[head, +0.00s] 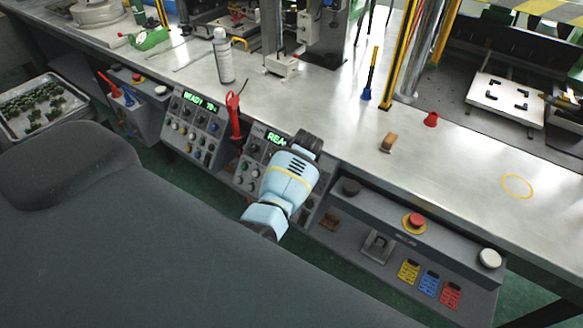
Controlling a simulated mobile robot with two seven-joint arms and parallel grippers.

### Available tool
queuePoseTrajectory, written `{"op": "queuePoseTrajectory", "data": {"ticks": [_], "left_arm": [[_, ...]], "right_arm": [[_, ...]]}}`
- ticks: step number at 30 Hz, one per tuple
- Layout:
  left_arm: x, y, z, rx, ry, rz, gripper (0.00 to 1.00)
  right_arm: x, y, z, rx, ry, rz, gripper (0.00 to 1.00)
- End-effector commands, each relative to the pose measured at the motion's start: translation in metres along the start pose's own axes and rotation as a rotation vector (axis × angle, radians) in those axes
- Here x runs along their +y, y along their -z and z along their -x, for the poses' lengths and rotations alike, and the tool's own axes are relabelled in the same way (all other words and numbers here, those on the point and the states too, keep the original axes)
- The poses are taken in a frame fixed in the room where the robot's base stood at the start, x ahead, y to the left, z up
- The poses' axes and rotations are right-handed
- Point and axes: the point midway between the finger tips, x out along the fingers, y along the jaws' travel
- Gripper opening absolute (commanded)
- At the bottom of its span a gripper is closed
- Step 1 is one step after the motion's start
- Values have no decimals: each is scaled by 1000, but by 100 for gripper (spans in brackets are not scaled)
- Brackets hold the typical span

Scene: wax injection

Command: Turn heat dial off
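The heat dial cannot be told apart from the other small knobs. Two sloped grey control panels with knobs hang on the front of the bench. The left panel (187,138) has a green lit display (201,102) that starts with "READY". The second panel (246,172) has a green display (275,139) of which only "REA" shows. My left gripper (306,141) is dark, at the end of a light blue wrist. It is over the right part of the second panel and hides its display end and some knobs. Its fingers are too hidden to show their opening. My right gripper is not in view.
A red-handled lever (234,113) stands between the panels. A spray can (223,57) stands on the metal bench (465,155). Right of my gripper, a console carries a red button (415,220) and a white button (490,258). A large dark grey shape fills the lower left.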

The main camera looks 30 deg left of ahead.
Motion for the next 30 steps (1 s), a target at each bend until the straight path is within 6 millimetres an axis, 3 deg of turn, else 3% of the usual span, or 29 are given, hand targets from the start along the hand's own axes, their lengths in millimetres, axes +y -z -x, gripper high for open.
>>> {"op": "queuePoseTrajectory", "data": {"ticks": [12,13,17,30], "left_arm": [[0,0,0,0,-4,7,5],[0,0,0,0,-4,7,30],[0,0,0,0,-4,6,47],[0,0,5,-1,-3,6,49]], "right_arm": [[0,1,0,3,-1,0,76],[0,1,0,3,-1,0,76],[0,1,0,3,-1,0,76],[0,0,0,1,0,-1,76]]}}
